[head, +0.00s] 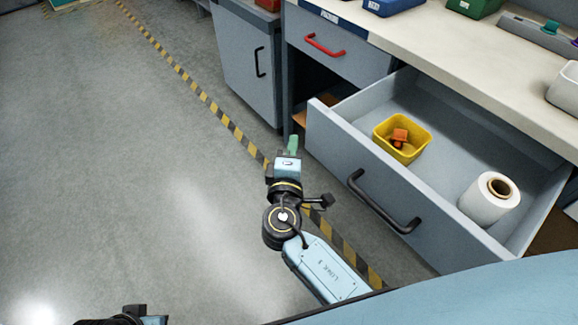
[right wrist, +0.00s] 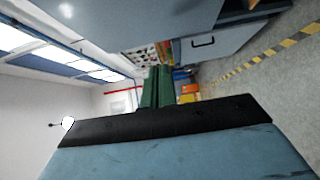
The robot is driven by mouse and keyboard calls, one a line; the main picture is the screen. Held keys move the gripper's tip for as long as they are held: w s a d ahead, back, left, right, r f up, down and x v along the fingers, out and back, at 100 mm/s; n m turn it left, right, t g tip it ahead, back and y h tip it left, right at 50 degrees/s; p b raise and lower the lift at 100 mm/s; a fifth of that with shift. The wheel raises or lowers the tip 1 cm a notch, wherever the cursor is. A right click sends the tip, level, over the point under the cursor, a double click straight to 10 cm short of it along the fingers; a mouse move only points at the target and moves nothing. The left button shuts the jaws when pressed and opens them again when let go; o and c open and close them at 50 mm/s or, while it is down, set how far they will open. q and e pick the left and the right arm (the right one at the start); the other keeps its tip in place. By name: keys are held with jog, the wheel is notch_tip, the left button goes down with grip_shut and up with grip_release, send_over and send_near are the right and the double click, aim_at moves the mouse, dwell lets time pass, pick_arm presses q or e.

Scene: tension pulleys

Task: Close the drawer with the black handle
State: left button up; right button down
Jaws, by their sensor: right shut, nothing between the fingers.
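The drawer with the black handle (head: 384,203) is pulled open below the worktop in the head view. Its grey front (head: 340,152) faces the aisle. A yellow bin (head: 381,127) with orange parts and a white roll (head: 490,201) are inside it. My right gripper (head: 293,144) is shut and empty, with green fingers, just left of the drawer front's far end and apart from the handle. In the right wrist view its green fingers (right wrist: 157,87) are together. A dark piece at the bottom left edge of the head view may be part of my left arm; its fingers are not visible.
A shut drawer with a red handle (head: 325,45) is farther back. A grey cabinet with a black handle (head: 260,62) stands beyond it. The worktop (head: 470,60) holds blue and green bins. Open floor (head: 130,160) lies to the left, with a yellow-black stripe.

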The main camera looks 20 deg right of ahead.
aim_at(391, 85)
pick_arm(q)
jog(key=shift+r, duration=0.15)
pick_arm(e)
jog(key=shift+w+d, duration=0.3)
jog(key=shift+d, duration=0.55)
jog(key=shift+w+d, duration=0.25)
jog(key=shift+d, duration=0.55)
jog(key=shift+d, duration=0.1)
